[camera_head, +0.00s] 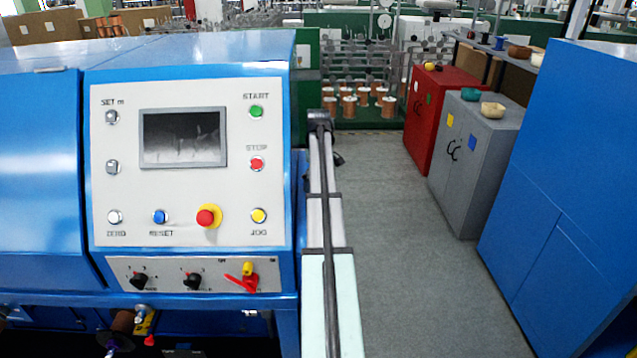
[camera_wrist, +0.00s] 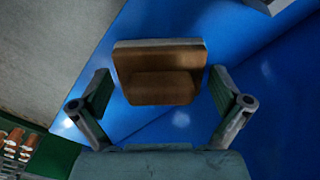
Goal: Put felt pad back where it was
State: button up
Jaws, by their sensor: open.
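A brown block-like piece with a paler top edge (camera_wrist: 160,88) shows in the wrist view; it may be the felt pad, but its material is hard to tell. It appears between the two fingers of my gripper (camera_wrist: 158,76). The fingers are spread wide, with a visible gap on each side of the piece. A smooth blue surface (camera_wrist: 180,120) lies behind it; I cannot tell whether the piece touches that surface. In the head view I cannot make out the felt pad or my gripper.
In the head view, a blue machine with a control panel (camera_head: 185,235) fills the left. A red cabinet (camera_head: 428,125), a grey cabinet (camera_head: 465,165) and a large blue cabinet (camera_head: 560,200) line the right. Grey floor (camera_head: 410,290) lies open between. Copper spools (camera_head: 348,108) stand at the back.

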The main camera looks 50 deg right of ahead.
notch_tip(320, 180, up, 12)
jog(key=b, duration=0.2)
jog(key=shift+f+b, duration=0.25)
jog(key=shift+b, duration=0.1)
